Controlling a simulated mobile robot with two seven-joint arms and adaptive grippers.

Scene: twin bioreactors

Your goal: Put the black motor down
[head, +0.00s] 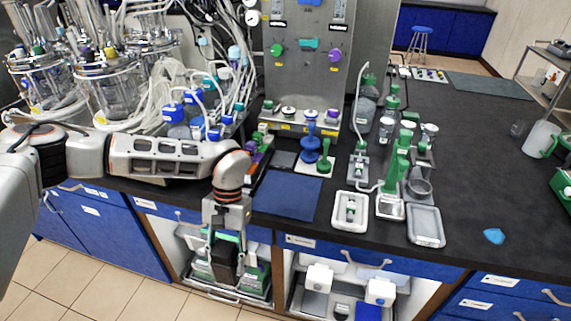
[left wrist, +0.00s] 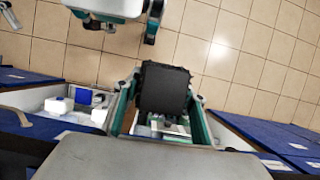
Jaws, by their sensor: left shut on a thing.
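The black motor (head: 226,264) is a dark block held between the fingers of my left gripper (head: 227,240). My left gripper points downward in front of the bench's front edge, shut on the motor. In the head view the motor appears in front of an open shelf bay below the bench top. In the left wrist view the motor (left wrist: 163,88) fills the space between the fingers, with the tiled floor behind it. Whether it touches anything below is not clear.
The twin bioreactors (head: 105,85) and tubing crowd the left. Open bays hold white-lidded items (head: 319,278).

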